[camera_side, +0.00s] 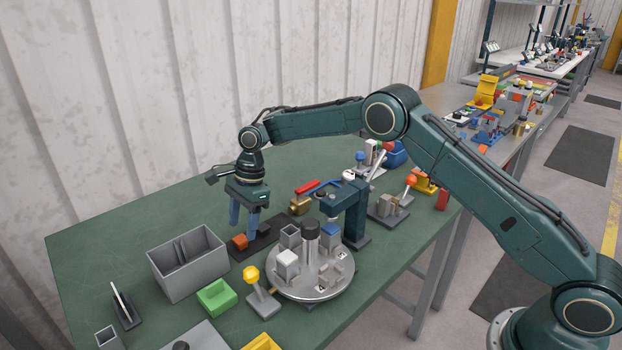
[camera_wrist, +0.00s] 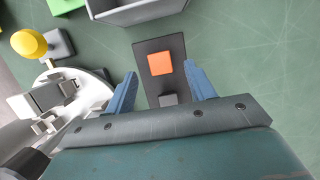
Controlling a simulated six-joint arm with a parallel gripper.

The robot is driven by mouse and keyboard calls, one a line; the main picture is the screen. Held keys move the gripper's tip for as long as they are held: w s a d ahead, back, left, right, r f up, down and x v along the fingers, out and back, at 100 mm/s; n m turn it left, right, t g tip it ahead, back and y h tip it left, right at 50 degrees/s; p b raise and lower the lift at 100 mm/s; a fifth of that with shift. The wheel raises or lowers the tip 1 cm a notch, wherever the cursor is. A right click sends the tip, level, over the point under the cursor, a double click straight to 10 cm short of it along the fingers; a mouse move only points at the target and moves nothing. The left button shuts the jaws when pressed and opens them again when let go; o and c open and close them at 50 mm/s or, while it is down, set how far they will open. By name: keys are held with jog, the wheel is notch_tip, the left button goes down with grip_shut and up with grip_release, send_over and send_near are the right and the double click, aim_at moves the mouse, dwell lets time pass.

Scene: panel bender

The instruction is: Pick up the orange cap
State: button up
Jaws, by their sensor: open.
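The orange cap (camera_side: 240,241) is a small square block on a dark flat plate (camera_side: 262,240) on the green table. In the wrist view the orange cap (camera_wrist: 160,63) lies on the upper part of the dark plate (camera_wrist: 148,88), with a small grey block (camera_wrist: 168,99) below it on the same plate. My gripper (camera_side: 243,222) is open and points down above the plate. In the wrist view its blue fingers (camera_wrist: 161,80) stand to the left and right of the cap, apart from it. Nothing is between the fingers' grip; I cannot tell the exact height.
A grey divided bin (camera_side: 187,262) stands left of the plate, with a green tray (camera_side: 216,297) in front. A round grey turntable (camera_side: 311,272) with blocks, a yellow-knobbed lever (camera_side: 251,274) and a dark press (camera_side: 352,208) stand close on the right. The table's back left is clear.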

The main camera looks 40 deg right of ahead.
aim_at(240, 239)
jog(key=shift+x, duration=1.65)
jog(key=c, duration=1)
